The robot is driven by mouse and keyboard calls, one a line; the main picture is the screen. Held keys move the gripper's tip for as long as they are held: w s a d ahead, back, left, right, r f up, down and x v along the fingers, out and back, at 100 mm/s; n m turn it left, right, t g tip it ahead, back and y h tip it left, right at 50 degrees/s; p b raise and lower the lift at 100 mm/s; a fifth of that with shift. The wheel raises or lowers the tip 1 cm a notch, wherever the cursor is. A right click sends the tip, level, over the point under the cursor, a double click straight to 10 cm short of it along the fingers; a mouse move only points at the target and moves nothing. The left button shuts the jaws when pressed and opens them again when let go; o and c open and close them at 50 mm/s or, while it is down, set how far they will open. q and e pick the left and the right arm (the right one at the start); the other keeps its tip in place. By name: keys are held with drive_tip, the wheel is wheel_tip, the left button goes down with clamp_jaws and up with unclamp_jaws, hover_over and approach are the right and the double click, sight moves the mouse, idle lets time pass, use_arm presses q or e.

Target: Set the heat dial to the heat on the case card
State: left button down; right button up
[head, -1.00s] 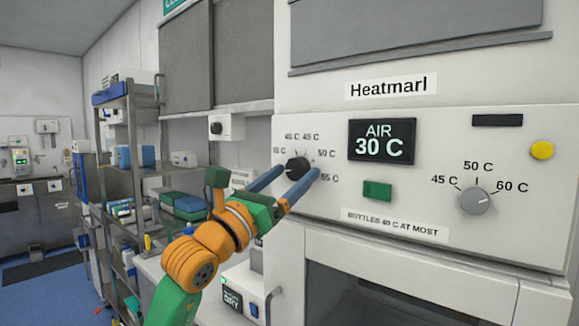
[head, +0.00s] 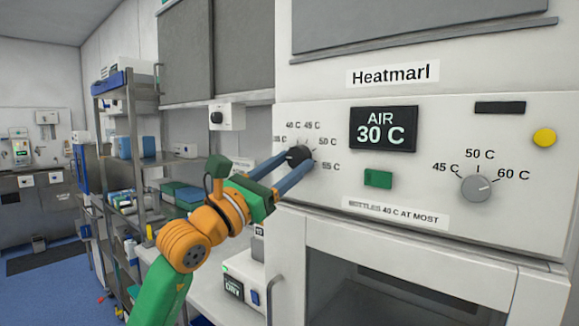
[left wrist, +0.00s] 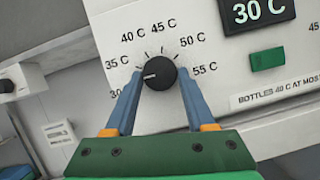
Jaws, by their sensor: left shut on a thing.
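The black heat dial (head: 299,156) is on the white Heatmarl cabinet's panel, ringed by marks from 30 C to 55 C. In the left wrist view the dial (left wrist: 155,73) has a white pointer line aimed left, toward the space between 30 C and 35 C. My left gripper (head: 298,163) is shut on this dial, one blue finger on each side. It shows in the left wrist view too (left wrist: 158,85). I cannot make out a case card. My right gripper is not in view.
A display (head: 383,129) reads AIR 30 C. A green button (head: 378,179), a grey dial (head: 475,188) marked 45 to 60 C and a yellow button (head: 544,138) share the panel. A label (head: 396,212) reads BOTTLES 40 C AT MOST. Shelving (head: 130,160) stands at left.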

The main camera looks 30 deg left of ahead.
use_arm(q)
drive_tip(key=m+h, duration=0.1)
drive_tip(key=m, duration=0.3)
drive_tip(key=shift+a+r+g+h+p, duration=0.15)
drive_tip(key=shift+g+h+p, duration=0.2)
drive_tip(key=shift+g+h, duration=0.05)
drive_tip(key=m+h+p, duration=0.1)
drive_tip(key=m, duration=0.1)
drive_tip(key=m+g, duration=0.1)
drive_tip(key=m, duration=0.1)
drive_tip(key=shift+a+r+m+h+p, duration=0.15)
drive_tip(key=shift+r+m+h+p, duration=0.05)
drive_tip(key=shift+m+h+p, duration=0.2)
drive_tip(key=m+g+p, duration=0.1)
drive_tip(key=m, duration=0.1)
drive_tip(key=m+g+h+p, duration=0.1)
drive_tip(key=m, duration=0.2)
drive_tip(key=shift+a+r+p, duration=0.1)
drive_tip(key=shift+r+p, duration=0.1)
drive_tip(key=shift+p, duration=0.1)
drive_tip(key=shift+m+g+p, duration=0.7)
drive_tip(key=shift+m+p, duration=0.15)
drive_tip(key=shift+m, duration=0.75)
drive_tip(key=shift+c, duration=1.2)
unclamp_jaws()
drive_tip(key=shift+f, duration=0.1)
drive_tip(key=shift+a, duration=0.1)
